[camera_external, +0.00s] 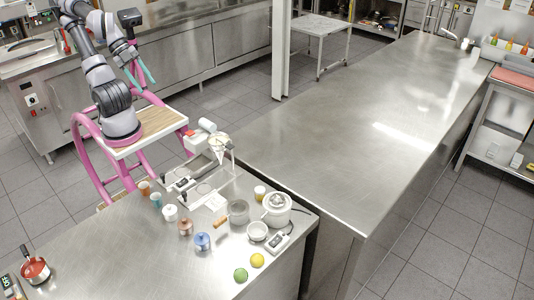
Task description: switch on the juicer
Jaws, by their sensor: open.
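The juicer (276,211) looks like the round white appliance with a grey dome on top, near the right corner of the front steel counter. A small white box with a dark face (280,241) lies just in front of it; whether it is the juicer's switch is too small to tell. My gripper (143,83) has teal fingers, spread open and empty. It hangs in the air at the upper left, beyond the far edge of the front counter and well away from the juicer.
Several cups and jars stand left of the juicer, with a white bowl (257,232) close beside it. A lime (241,275) and a lemon (257,260) lie in front. A dripper stand (219,147) rises behind. The long steel table (350,120) is mostly clear.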

